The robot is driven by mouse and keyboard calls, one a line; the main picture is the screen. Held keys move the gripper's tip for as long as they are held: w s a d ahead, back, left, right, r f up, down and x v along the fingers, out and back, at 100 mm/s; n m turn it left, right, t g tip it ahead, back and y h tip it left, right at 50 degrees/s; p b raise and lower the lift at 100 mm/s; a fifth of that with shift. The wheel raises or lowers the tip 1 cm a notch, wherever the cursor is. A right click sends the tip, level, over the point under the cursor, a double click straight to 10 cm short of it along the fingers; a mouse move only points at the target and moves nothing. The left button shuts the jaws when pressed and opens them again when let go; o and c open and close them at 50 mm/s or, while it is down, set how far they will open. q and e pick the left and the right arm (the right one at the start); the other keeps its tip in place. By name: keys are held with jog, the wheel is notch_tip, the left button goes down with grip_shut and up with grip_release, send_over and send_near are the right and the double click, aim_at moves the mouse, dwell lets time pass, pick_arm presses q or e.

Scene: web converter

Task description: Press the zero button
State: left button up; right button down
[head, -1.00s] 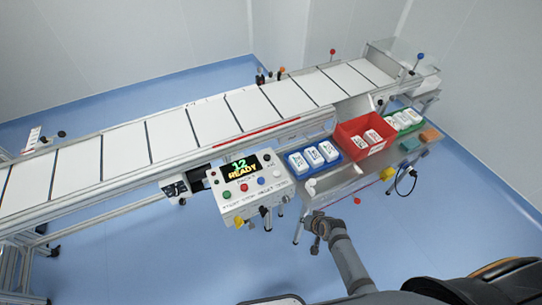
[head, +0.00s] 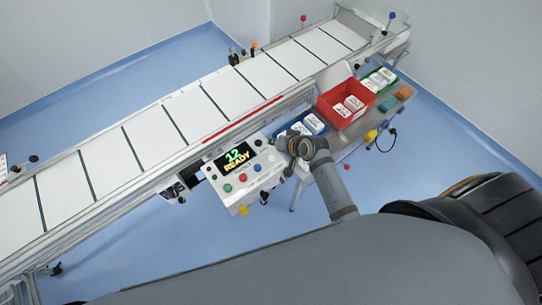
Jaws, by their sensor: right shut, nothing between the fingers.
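The white control box (head: 215,183) stands at the front side of the conveyor. Its display (head: 236,158) reads "12 READY". Below the display are a green button (head: 227,188), a red button (head: 243,177) and a blue button (head: 257,168) in a row. The labels are too small to read, so I cannot tell for sure which button is zero. My right gripper (head: 284,146) is shut and empty, at the right end of the box in this view. It hides part of that end, and I cannot tell whether it touches. My left gripper is not in view.
A red bin (head: 331,112) with white packs stands to the right of my right gripper, beside a blue tray (head: 322,133) partly hidden by it. The conveyor (head: 150,140) runs behind the box. Blue floor (head: 130,240) in front is clear.

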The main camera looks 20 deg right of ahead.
aim_at(270, 156)
notch_tip(270, 156, down, 8)
jog(key=b, duration=0.8)
jog(key=shift+w+f, duration=0.1)
jog(key=shift+f+b, duration=0.35)
jog(key=shift+b, duration=0.05)
jog(key=shift+f, duration=0.15)
dwell(0.6)
jog(key=shift+f, duration=0.25)
jog(key=shift+f+b, duration=0.35)
jog(key=shift+f, duration=0.35)
dwell(0.6)
jog(key=shift+r, duration=0.1)
jog(key=shift+r+p, duration=1)
jog(key=shift+p, duration=0.2)
